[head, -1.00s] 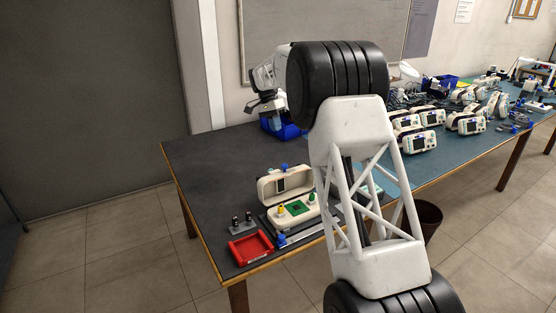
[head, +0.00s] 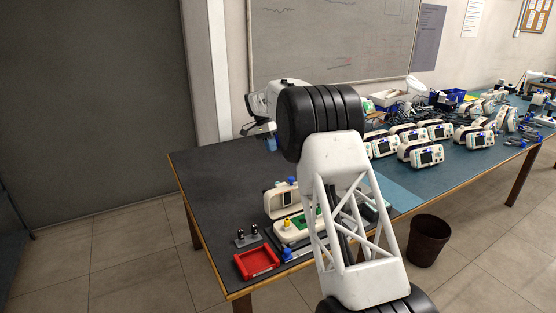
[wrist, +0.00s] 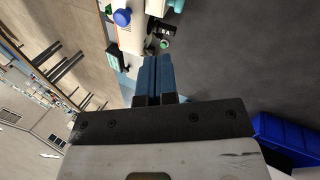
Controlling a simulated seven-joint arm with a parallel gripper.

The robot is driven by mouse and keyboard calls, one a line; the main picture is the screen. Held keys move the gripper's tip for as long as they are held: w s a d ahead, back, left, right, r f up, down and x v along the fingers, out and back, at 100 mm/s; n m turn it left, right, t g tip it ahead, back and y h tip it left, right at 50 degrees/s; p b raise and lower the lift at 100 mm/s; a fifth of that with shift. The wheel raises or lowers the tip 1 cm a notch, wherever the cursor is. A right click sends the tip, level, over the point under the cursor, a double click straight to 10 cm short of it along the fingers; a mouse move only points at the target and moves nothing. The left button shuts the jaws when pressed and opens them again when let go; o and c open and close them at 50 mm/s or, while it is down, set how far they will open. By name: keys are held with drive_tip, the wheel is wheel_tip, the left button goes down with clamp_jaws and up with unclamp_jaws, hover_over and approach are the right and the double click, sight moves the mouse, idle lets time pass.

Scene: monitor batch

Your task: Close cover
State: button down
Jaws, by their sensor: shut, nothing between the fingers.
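The white device (head: 289,236) lies open on the near end of the dark table, with a green board (head: 300,222) and a yellow knob (head: 287,223) inside. Its white cover (head: 270,204) stands raised at the back of the base. My arm hides the device's right part. My gripper (head: 272,145) is above the table, behind and apart from the cover. In the wrist view its blue fingers (wrist: 155,72) are together and empty. Part of the white device (wrist: 132,38) shows beyond the fingertips, with a blue knob (wrist: 122,17) at its side.
A red tray (head: 240,263) and a small grey block with black pegs (head: 247,238) sit left of the device. A blue bin (wrist: 285,140) shows at the wrist view's lower right. Several finished-looking devices (head: 421,155) stand farther right. The table's left part is clear.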

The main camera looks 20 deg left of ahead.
approach(289, 184)
drive_tip(key=f, duration=0.1)
drive_tip(key=w+a+f, duration=0.1)
drive_tip(key=f, duration=0.1)
drive_tip(key=a+f, duration=0.1)
drive_tip(key=shift+w+f, duration=0.3)
drive_tip(key=shift+f, duration=0.1)
drive_tip(key=shift+s+d, duration=0.35)
drive_tip(key=shift+d, duration=0.2)
drive_tip(key=shift+s+d, duration=0.3)
drive_tip(key=shift+d, duration=0.3)
drive_tip(key=shift+s+d+r, duration=0.1)
drive_tip(key=shift+s+d, duration=0.25)
drive_tip(key=shift+d, duration=0.2)
drive_tip(key=shift+s+d+r, duration=0.1)
drive_tip(key=shift+s+d+r, duration=0.1)
